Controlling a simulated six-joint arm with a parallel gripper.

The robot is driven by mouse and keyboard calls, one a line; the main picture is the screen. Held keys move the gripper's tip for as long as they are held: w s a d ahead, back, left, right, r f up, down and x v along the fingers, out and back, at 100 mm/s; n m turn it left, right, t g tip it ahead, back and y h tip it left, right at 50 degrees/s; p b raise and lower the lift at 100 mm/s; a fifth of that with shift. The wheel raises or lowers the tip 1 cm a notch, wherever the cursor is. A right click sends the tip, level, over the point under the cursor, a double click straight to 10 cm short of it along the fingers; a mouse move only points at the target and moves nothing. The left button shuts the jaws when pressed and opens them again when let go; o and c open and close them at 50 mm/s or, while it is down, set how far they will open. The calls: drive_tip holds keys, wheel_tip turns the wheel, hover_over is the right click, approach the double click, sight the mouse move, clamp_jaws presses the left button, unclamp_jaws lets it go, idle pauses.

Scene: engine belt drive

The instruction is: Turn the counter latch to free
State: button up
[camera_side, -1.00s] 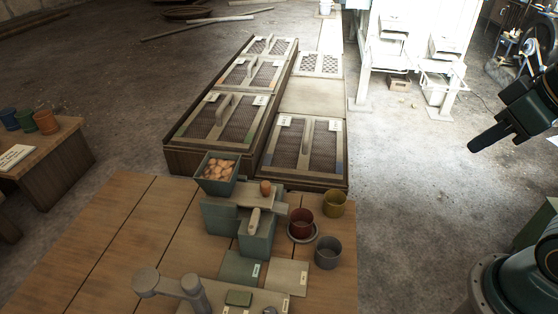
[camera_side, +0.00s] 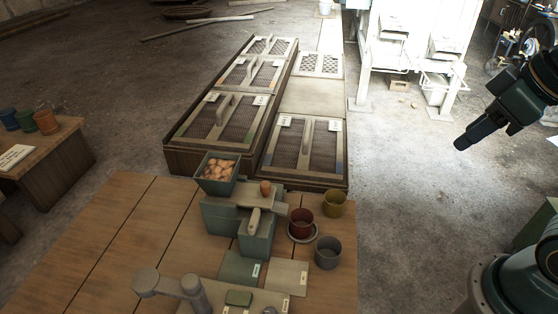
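A green box-shaped device (camera_side: 221,216) stands on the wooden table, with a hopper (camera_side: 217,185) of brown egg-like pieces at its back left. A pale wooden lever (camera_side: 254,219) slopes down its front, and one brown piece (camera_side: 265,188) sits on top. A grey two-knobbed arm (camera_side: 170,285) is at the table's near edge, cut by the frame. I cannot tell for sure which part is the counter latch. My gripper (camera_side: 463,143) is in the air at the right, well away from the table and touching nothing; its fingers are too dark and edge-on to read.
A red cup (camera_side: 301,223) on a saucer, a yellow cup (camera_side: 334,203) and a grey cup (camera_side: 328,252) stand right of the device. Labelled plates (camera_side: 287,277) lie in front. Mesh-lidded crates (camera_side: 305,150) stand behind the table. The floor between table and arm is clear.

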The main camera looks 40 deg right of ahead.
drive_tip(key=w+a+r+n+g, duration=0.2)
drive_tip(key=w+a+n, duration=0.3)
drive_tip(key=w+n, duration=0.3)
drive_tip(key=n+g, duration=0.3)
drive_tip(key=n, duration=1.4)
hover_over(254, 218)
wheel_tip(254, 218, down, 14)
drive_tip(key=shift+f, duration=0.15)
wheel_tip(254, 218, down, 14)
drive_tip(key=shift+r, duration=0.15)
